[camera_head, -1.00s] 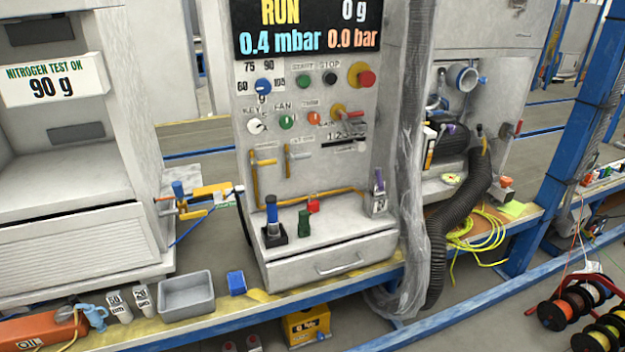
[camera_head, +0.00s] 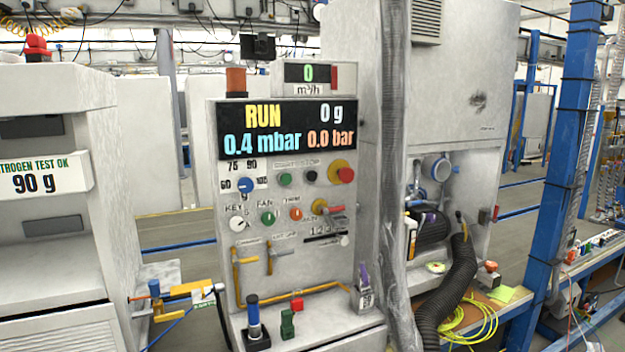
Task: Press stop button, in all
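The black stop button (camera_head: 311,176) sits on the grey control panel (camera_head: 228,205), under a small label that reads as STOP. A green start button (camera_head: 285,180) is just left of it. A red emergency knob on a yellow base (camera_head: 345,174) is just right of it. The display (camera_head: 287,131) above reads RUN, 0 g, 0.4 mbar and 0.0 bar. Neither of my grippers shows in the head view.
A grey corrugated hose (camera_head: 395,150) runs down the panel's right side. A black hose (camera_head: 452,285) and yellow cable (camera_head: 470,322) lie further right. A blue post (camera_head: 560,150) stands at right.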

